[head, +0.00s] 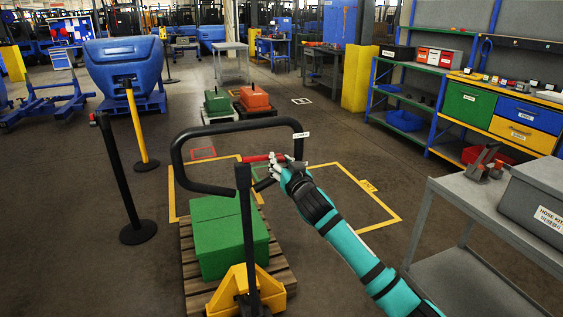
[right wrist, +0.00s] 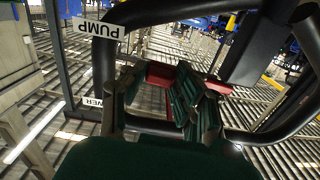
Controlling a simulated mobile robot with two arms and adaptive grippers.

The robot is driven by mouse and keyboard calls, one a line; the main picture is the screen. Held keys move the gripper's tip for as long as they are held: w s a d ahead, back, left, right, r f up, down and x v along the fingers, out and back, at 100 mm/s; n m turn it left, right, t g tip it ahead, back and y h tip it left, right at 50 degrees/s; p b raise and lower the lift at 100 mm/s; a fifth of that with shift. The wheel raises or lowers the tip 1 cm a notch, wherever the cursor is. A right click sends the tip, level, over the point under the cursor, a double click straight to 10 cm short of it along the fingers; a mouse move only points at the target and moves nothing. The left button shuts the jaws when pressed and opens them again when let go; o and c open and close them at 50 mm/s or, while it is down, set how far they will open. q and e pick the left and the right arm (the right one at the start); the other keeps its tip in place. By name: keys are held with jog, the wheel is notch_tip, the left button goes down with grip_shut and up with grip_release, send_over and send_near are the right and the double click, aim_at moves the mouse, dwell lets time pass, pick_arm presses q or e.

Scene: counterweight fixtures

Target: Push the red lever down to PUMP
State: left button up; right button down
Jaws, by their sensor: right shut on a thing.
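The red lever (head: 257,158) sits inside the black loop handle (head: 180,160) of a pallet truck, roughly level in the head view. My right gripper (head: 289,166) is at the lever's right end, just inside the handle's right side. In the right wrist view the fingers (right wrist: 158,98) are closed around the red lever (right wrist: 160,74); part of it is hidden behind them. A white PUMP label (right wrist: 95,30) and a LOWER label (right wrist: 92,102) are on the handle frame in that view. My left gripper is not in view.
Green boxes (head: 220,245) stand on a wooden pallet (head: 192,262) behind the yellow truck body (head: 238,284). A grey cart (head: 455,285) with a grey case (head: 535,205) is at the right. A black post (head: 120,180) stands at the left.

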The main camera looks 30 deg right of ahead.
jog(key=shift+a+f+m, duration=0.2)
jog(key=shift+f+m, duration=0.8)
jog(key=shift+m, duration=0.3)
jog(key=c, duration=1)
grip_release()
jog(key=shift+s, duration=0.1)
jog(key=v, duration=1.1)
jog(key=shift+s, duration=0.4)
jog(key=shift+a, duration=0.15)
